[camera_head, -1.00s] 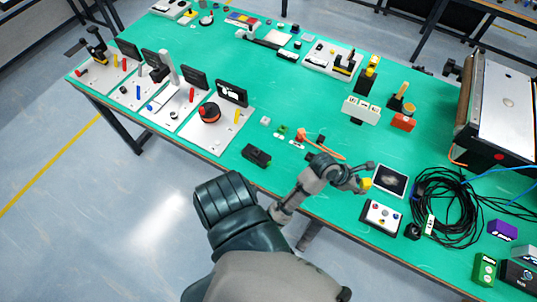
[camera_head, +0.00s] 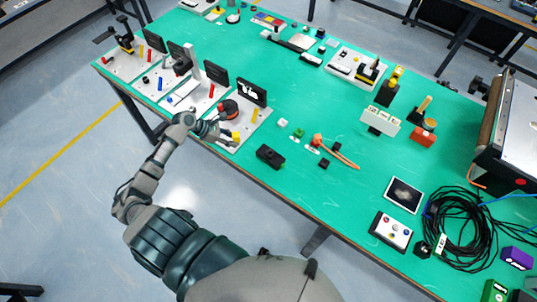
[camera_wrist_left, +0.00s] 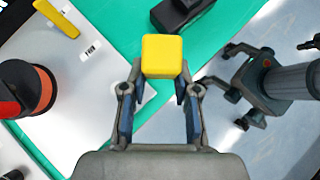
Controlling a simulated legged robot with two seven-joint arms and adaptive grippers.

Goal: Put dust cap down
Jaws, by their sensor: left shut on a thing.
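My left gripper (camera_head: 222,137) is shut on a small yellow cube-like cap (camera_wrist_left: 162,56), which I take to be the dust cap. In the left wrist view the cap sits between the fingertips of my left gripper (camera_wrist_left: 160,85). In the head view it is a small yellow spot (camera_head: 236,137) at the fingertips. The gripper is over the near edge of the nearest white board (camera_head: 247,132). I cannot tell whether the cap touches the board.
A black and orange round device (camera_head: 229,109) and an upright yellow peg (camera_head: 255,115) stand on the same board. A dark screen (camera_head: 252,91) is behind them. A black block (camera_head: 270,156) lies on the green table to the right.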

